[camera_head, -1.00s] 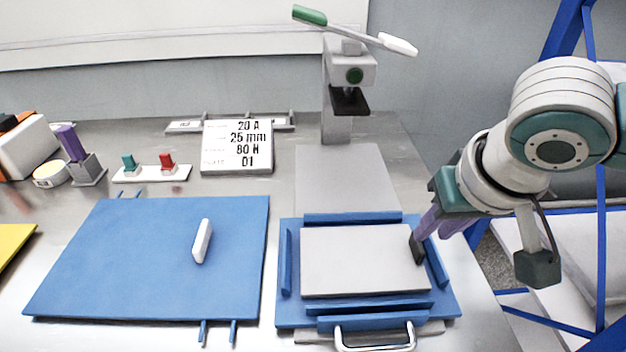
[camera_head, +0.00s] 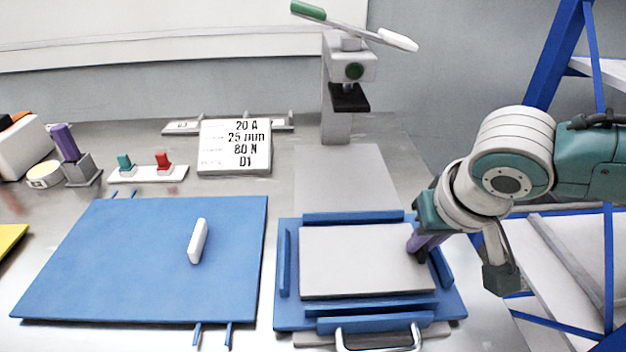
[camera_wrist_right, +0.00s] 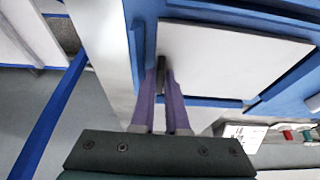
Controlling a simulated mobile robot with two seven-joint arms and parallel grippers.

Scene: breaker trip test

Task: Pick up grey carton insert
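The grey carton insert (camera_head: 360,262) appears to be the flat pale grey slab lying on a blue tray (camera_head: 290,318) with raised side strips. It also shows in the right wrist view (camera_wrist_right: 235,60). My right gripper (camera_head: 420,250) points down at the slab's right edge. In the right wrist view its purple fingers (camera_wrist_right: 163,85) are close together at that edge, with a narrow gap between them. Whether they are closed on the slab cannot be made out. The slab lies flat on the tray. My left gripper is not in view.
A grey press (camera_head: 345,85) with a lever stands behind the tray. A blue mat (camera_head: 120,260) with a small white block (camera_head: 198,241) lies to the left. A label card (camera_head: 235,148) and a switch strip (camera_head: 148,173) stand at the back. A metal handle (camera_head: 378,340) is in front.

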